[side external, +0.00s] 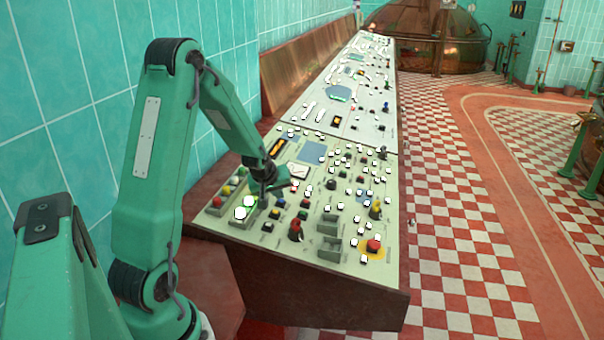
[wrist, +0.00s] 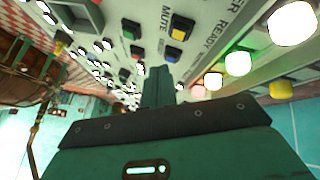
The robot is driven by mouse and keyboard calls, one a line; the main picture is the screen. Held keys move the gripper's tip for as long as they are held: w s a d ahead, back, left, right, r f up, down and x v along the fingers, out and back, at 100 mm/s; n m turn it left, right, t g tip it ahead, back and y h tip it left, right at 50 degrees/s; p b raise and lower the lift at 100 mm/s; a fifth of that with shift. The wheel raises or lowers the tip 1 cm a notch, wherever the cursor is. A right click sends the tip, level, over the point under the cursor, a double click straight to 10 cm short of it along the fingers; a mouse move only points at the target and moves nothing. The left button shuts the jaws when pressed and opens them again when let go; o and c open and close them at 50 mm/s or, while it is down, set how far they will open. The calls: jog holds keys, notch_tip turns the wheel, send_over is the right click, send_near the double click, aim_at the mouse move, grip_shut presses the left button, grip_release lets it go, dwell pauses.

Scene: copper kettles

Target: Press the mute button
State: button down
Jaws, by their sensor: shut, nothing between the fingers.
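A blue button (wrist: 172,53) sits beneath the yellow one in the picture. I cannot tell for certain which button the label belongs to. My gripper (wrist: 158,72) is shut and empty, its tips close to the blue button; contact cannot be told. In the side external view my gripper (side external: 284,187) is low over the console's near left part, by the small buttons. The label is too small to read there.
The sloping console (side external: 232,232) is crowded with knobs and buttons. Lit lamps (wrist: 238,63) line the panel's edge right of the gripper in the wrist view. A red button (side external: 374,245) on a yellow plate is at the near right. A tiled wall stands left.

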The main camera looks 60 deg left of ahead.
jog(key=shift+w+d+r, duration=0.1)
jog(key=shift+d+r, duration=0.05)
jog(key=shift+r, duration=0.65)
